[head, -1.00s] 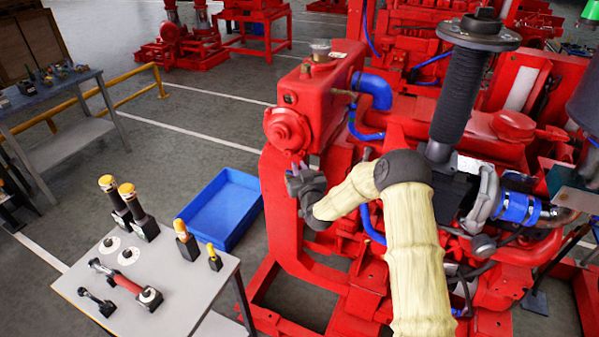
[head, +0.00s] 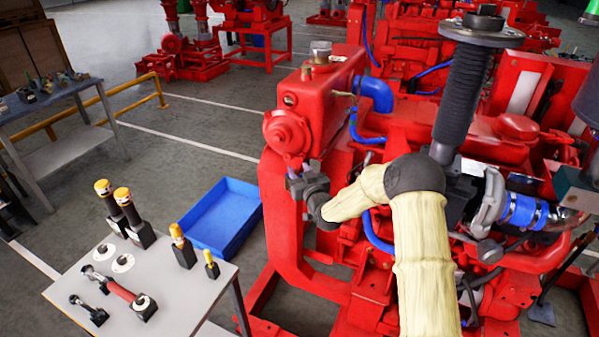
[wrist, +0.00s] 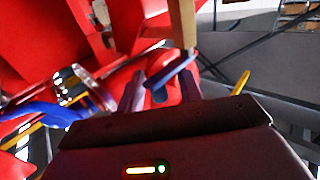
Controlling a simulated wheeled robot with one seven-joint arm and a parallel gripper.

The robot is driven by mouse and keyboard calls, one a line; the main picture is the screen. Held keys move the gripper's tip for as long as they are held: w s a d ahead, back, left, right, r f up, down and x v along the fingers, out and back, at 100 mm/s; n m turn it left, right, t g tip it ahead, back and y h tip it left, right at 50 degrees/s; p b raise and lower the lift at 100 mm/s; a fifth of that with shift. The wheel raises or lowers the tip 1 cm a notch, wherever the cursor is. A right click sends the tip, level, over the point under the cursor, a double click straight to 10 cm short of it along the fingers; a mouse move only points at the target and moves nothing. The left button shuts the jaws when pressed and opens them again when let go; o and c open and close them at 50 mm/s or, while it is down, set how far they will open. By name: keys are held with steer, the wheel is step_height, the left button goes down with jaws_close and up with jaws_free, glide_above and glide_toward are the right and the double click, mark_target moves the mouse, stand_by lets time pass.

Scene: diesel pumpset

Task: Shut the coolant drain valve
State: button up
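The coolant drain valve shows in the wrist view as a blue lever handle (wrist: 176,70) below a brass-coloured stem (wrist: 182,25). My gripper (wrist: 163,80) has its two fingers apart, with the slanted blue handle between or just beyond their tips. I cannot tell whether either finger touches it. In the head view my gripper (head: 297,178) is beside the red tank's lower left side, below its round red cover (head: 287,131). The valve is hidden there behind my gripper and wrist.
The red pumpset engine (head: 500,125) fills the right, with a blue hose (head: 375,93) and black filter column (head: 462,105) near my arm. A blue tray (head: 222,218) lies on the floor to the left. A grey table (head: 185,290) with several tools stands front left.

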steer(key=b+v, duration=0.5)
steer(key=v, duration=1.2)
steer(key=shift+s, duration=0.2)
steer(key=shift+d+f, duration=0.1)
steer(key=shift+d, duration=0.05)
steer(key=s+d+f+m+g+h, duration=0.1)
steer(key=s+d+f+g+h, duration=0.35)
steer(key=s+d+g, duration=0.2)
steer(key=s+d+m+g+h, duration=0.1)
steer(key=s+d+m+g, duration=0.1)
steer(key=s, duration=0.6)
steer(key=s+d+m+g+h, duration=0.2)
steer(key=s+d+g, duration=0.3)
steer(key=s, duration=0.4)
steer(key=shift+r, duration=0.4)
steer(key=shift+s+d, duration=0.1)
steer(key=shift+d, duration=0.05)
